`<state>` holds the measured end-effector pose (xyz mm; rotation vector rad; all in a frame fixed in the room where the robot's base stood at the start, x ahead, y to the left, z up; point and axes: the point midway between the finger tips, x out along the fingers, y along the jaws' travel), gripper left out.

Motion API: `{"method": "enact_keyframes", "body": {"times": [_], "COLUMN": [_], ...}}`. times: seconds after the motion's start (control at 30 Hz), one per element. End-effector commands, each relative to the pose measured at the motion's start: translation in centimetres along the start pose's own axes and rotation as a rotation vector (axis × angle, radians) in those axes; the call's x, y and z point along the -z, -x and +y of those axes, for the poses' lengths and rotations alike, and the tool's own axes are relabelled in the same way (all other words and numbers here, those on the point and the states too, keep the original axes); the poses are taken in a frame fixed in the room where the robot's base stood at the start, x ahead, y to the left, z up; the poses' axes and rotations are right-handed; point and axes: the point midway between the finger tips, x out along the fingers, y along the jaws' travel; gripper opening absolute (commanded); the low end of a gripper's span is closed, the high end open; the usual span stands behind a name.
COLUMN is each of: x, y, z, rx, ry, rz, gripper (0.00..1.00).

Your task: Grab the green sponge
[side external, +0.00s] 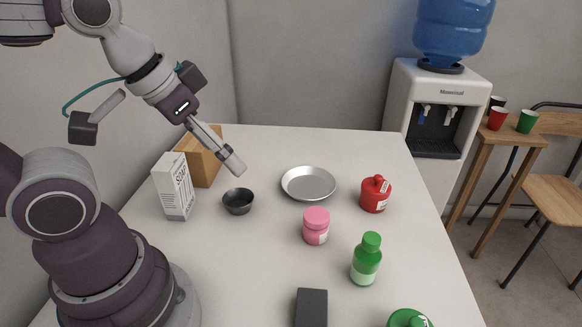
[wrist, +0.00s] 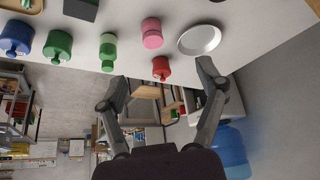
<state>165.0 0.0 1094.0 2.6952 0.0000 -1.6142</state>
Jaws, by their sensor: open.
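I see no clearly green sponge in either view. A dark grey rectangular block (side external: 311,306) lies on the table at the front edge of the side view; its colour and shape do not show whether it is a sponge. A dark block also shows at the top left of the wrist view (wrist: 80,9). My gripper (side external: 236,163) is above the back left of the table, near the small dark bowl and far from the block. In the wrist view its two fingers (wrist: 163,82) are spread apart with nothing held between them.
On the table (side external: 270,265) stand a dark bowl (side external: 238,202), white carton (side external: 174,187), brown box (side external: 204,158), metal plate (side external: 308,184), pink jar (side external: 316,226), red bottle (side external: 375,195) and green bottle (side external: 366,260). Free surface lies left of the block.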

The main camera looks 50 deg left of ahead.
Motion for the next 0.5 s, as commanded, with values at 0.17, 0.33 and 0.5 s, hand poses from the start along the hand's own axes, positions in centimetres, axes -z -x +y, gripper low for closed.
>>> {"method": "enact_keyframes", "body": {"times": [0.17, 0.33, 0.5], "x": [0.00, 0.00, 0.21], "y": [0.00, 0.00, -0.27], "z": [0.00, 0.00, 0.39], "rx": [0.000, 0.000, -0.011], "ry": [0.000, 0.000, -0.028], "rz": [0.000, 0.000, -0.021], "gripper": [0.96, 0.96, 0.96]}}
